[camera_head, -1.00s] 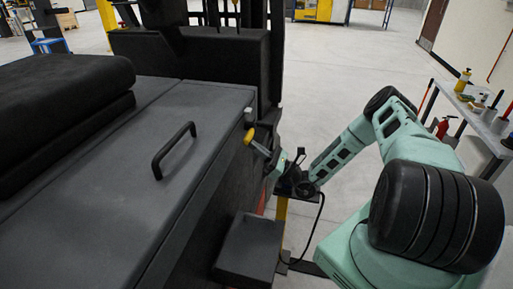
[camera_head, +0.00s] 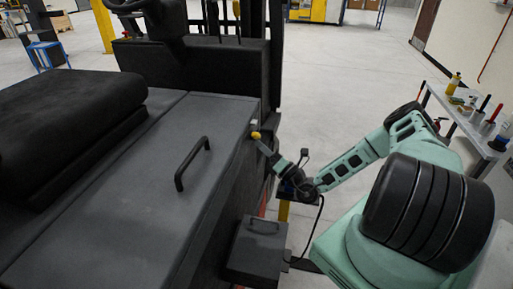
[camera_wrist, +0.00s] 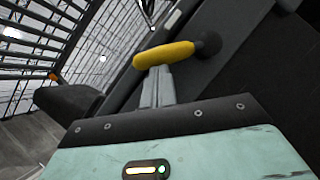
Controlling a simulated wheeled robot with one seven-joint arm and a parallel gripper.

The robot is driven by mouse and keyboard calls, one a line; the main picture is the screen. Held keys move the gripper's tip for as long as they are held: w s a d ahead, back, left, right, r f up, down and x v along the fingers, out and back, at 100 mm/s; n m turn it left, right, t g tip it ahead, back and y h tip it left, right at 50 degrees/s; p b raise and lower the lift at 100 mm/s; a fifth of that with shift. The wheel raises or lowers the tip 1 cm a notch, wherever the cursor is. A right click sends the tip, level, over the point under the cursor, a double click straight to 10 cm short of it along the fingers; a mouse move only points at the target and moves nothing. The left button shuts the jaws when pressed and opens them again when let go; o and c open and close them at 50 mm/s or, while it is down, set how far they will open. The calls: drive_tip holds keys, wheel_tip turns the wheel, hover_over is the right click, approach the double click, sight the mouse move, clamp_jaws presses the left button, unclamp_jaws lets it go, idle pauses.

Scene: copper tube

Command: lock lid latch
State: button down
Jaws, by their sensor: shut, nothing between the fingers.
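The latch has a yellow handle (camera_head: 255,135) at the right edge of the dark grey lid (camera_head: 120,200), near its far corner. In the wrist view the yellow handle (camera_wrist: 163,54) lies crosswise, with a dark round knob (camera_wrist: 207,44) at its right end. My gripper (camera_head: 265,149) is shut and empty, coming in from the right. In the wrist view its grey fingertips (camera_wrist: 159,72) are together, right at the underside of the yellow handle. I cannot tell whether they touch it. A black bar handle (camera_head: 190,163) stands on the lid.
A black seat cushion (camera_head: 70,125) rests on the left of the vehicle. A dark step box (camera_head: 260,250) juts out below my gripper. A workbench (camera_head: 480,125) with bottles and tools stands at the right.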

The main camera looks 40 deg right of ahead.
wheel_tip(320, 180, up, 2)
drive_tip(key=m+p, duration=0.1)
drive_tip(key=m+h+p, duration=0.1)
drive_tip(key=shift+w+d+m+g, duration=0.1)
drive_tip(key=shift+d+m+g, duration=0.05)
drive_tip(key=shift+m+g, duration=0.15)
drive_tip(key=shift+w+d+r+m+g+h+p, duration=0.25)
drive_tip(key=shift+w+d+r+m+h+p, duration=0.3)
drive_tip(key=shift+d+r+m+p, duration=0.45)
drive_tip(key=shift+w+d+r+m+g+h+p, duration=0.25)
drive_tip(key=shift+w+d+r+m+h+p, duration=0.25)
drive_tip(key=shift+p, duration=0.8)
drive_tip(key=shift+w+r, duration=0.15)
drive_tip(key=shift+r, duration=0.15)
